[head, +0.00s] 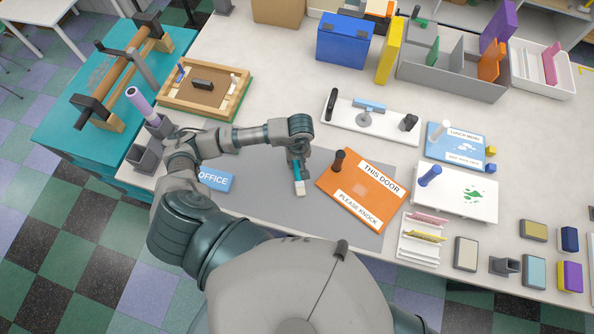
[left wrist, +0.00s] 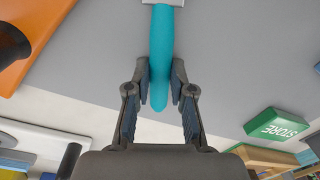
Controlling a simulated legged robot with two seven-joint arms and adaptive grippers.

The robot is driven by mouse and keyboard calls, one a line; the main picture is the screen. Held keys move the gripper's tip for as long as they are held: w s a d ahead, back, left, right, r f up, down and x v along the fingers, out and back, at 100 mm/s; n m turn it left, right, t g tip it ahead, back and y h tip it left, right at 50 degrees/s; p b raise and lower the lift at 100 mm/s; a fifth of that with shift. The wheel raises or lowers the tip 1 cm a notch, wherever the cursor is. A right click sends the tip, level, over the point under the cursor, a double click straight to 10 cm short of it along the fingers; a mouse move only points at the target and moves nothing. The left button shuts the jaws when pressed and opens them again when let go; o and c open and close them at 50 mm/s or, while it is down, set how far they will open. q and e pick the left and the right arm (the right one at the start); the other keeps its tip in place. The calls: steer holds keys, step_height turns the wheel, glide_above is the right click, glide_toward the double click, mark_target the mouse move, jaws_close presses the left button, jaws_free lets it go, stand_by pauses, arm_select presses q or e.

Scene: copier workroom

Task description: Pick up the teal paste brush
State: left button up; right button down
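The teal paste brush (head: 297,171) is at the grey mat, with its pale head (head: 300,189) toward the front of the table. My left gripper (head: 298,152) is at the handle's far end. In the left wrist view the teal handle (left wrist: 161,45) runs between the two fingers, which close on it from both sides near its rounded end. I cannot tell whether the brush rests on the mat or is slightly above it. My right gripper is not in view.
An orange door sign (head: 362,190) lies just right of the brush on the grey mat (head: 262,200). A blue OFFICE block (head: 215,180) is to the left. A green STORE block (left wrist: 276,124) shows in the left wrist view. A white board (head: 371,117) lies behind.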

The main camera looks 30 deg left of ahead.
arm_select(q)
jaws_close()
